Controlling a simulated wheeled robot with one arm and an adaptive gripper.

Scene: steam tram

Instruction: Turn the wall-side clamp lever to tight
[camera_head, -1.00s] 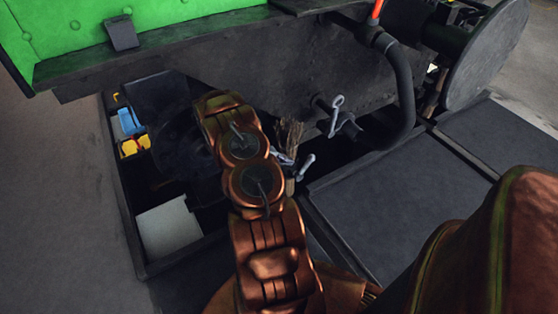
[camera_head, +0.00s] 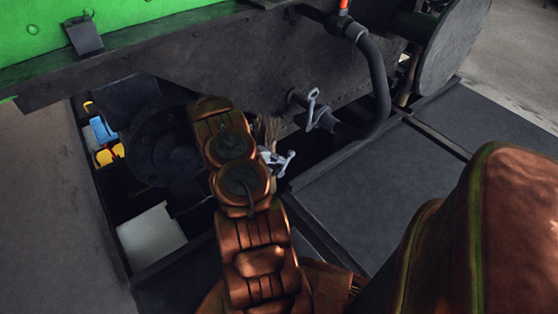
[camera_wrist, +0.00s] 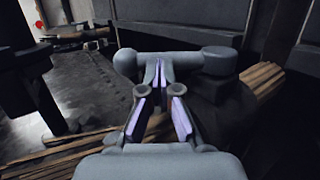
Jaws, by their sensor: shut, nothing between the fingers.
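A grey T-shaped clamp lever with rounded ends (camera_wrist: 217,60) lies across the wrist view just ahead of my gripper (camera_wrist: 160,76). It also shows in the head view (camera_head: 285,158), beside the end of my arm. My gripper's purple-padded fingers are shut with nothing between them. Their tips are at the middle of the lever; I cannot tell whether they touch it. A second grey lever (camera_head: 312,106) stands upright on the dark frame beam, up and to the right. I cannot tell from the pictures which lever is the wall-side one.
The dark frame beam (camera_head: 200,66) runs under the green panel above the open pit. Brown ribbed wood (camera_wrist: 262,80) lies close to the lever. A black hose (camera_head: 378,80) curves down at the right. Blue and yellow pieces (camera_head: 103,132) and a pale block (camera_head: 150,236) sit at the left.

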